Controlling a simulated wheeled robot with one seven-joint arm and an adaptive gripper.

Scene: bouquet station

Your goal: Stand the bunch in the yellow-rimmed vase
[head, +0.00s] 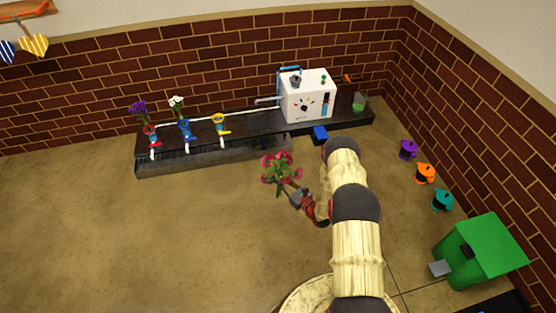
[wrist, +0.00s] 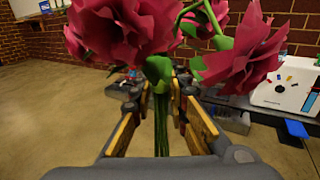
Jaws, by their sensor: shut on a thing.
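My gripper (head: 301,198) is shut on the stems of a bunch of dark pink flowers (head: 281,171) and holds it above the floor, in front of the bench. In the wrist view the pink blooms (wrist: 120,25) fill the top, and the green stems run down between the fingers (wrist: 161,112). The yellow-rimmed vase (head: 220,122) stands on the bench, to the left of the white machine, and shows no flowers. It is apart from the bunch, up and to the left in the head view. The blooms hide much of the bench in the wrist view.
A red-rimmed vase (head: 152,138) holds purple flowers and a blue-rimmed vase (head: 185,131) holds white ones. A white machine (head: 308,97) stands on the dark bench (head: 260,139). A green bin (head: 480,250) and several coloured pots (head: 425,173) are on the right. The left floor is clear.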

